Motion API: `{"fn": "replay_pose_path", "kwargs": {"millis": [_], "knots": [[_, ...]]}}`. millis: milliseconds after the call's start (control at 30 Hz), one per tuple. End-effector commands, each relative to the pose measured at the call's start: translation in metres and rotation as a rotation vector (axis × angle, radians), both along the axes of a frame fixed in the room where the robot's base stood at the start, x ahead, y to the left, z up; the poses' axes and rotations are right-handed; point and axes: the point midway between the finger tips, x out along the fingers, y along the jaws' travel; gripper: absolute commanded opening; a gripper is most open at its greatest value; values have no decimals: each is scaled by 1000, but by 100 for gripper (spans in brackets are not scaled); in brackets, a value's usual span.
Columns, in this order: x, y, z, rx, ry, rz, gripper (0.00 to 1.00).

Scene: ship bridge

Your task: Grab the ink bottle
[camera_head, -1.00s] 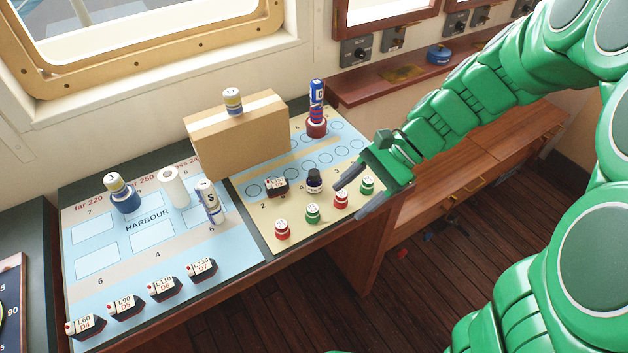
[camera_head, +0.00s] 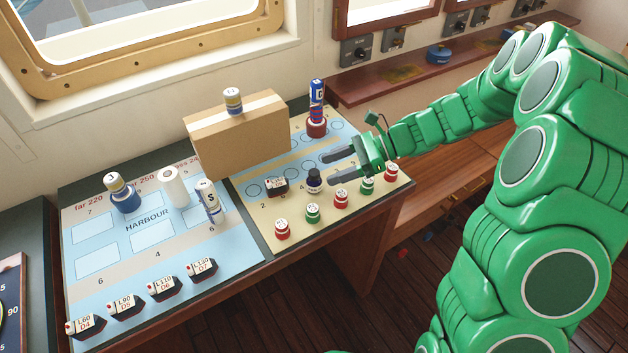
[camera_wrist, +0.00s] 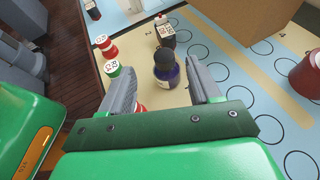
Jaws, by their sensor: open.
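The ink bottle (camera_head: 314,181) is a small dark blue bottle with a black cap and a pale label. It stands upright on the right board, among the small red and green pieces. My gripper (camera_head: 331,168) is open and empty, its two grey fingers pointing left toward the bottle from its right. In the wrist view the ink bottle (camera_wrist: 166,72) stands just ahead, around the gap between the tips of my gripper (camera_wrist: 160,75). I cannot tell whether either finger touches it.
Red and green pieces (camera_head: 313,212) line the board's front edge near my gripper. A black labelled block (camera_head: 277,187) stands left of the bottle. A cardboard box (camera_head: 238,140) stands behind, and a red-based stack with a blue-and-white can (camera_head: 316,110) stands at the back.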

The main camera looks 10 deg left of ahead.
Motion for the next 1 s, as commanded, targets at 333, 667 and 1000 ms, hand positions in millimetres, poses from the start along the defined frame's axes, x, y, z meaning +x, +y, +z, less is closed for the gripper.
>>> {"fn": "replay_pose_path", "kwargs": {"millis": [333, 667, 1000], "knots": [[-8, 23, -10, 0, -2, 1, 62], [-18, 56, -24, 1, 1, 5, 62], [-21, 67, -29, 0, -1, 0, 62]]}}
